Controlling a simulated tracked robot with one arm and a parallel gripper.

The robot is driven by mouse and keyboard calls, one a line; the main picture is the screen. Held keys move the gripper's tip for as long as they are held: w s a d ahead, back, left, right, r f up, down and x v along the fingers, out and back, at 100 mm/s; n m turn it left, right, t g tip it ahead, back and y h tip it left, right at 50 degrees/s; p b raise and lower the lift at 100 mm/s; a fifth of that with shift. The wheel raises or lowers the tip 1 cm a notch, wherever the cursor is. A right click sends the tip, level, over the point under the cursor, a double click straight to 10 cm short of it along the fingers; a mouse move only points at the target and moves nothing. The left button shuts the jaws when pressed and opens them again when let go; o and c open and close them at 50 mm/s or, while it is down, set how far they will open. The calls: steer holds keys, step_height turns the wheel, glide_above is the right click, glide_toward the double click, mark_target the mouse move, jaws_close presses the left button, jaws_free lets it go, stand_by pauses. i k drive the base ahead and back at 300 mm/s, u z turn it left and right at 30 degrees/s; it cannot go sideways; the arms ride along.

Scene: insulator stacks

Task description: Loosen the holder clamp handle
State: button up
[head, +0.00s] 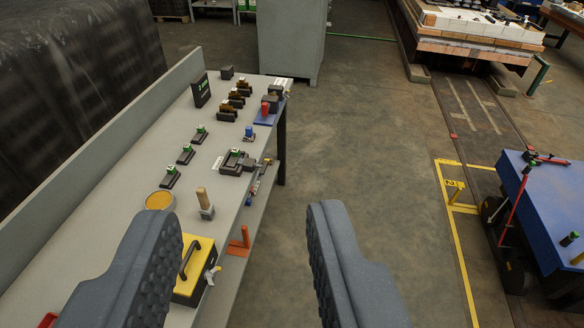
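My gripper (248,218) fills the lower part of the head view. Its two grey ribbed fingers are wide apart with nothing between them, and the bench edge and floor show in the gap. A dark square holder (231,168) with a small green-topped part sits near the right edge of the grey bench (122,187), beyond the fingertips. A small metallic fitting (267,162) shows beside the holder at the bench edge. It is too small to tell whether it is the clamp handle or how it is set.
A yellow box (203,262) with a black handle stands close behind the left finger. A round yellow-topped dish (159,200) and a wooden-handled brush (205,203) are nearby. A blue table (540,215) with red-handled tools stands at right. Open floor (385,150) lies between bench and table.

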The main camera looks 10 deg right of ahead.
mark_target(264, 166)
steer(key=u, duration=0.05)
steer(key=k, duration=0.65)
steer(key=z, duration=0.75)
steer(key=i, duration=2.35)
steer(key=u, duration=0.8)
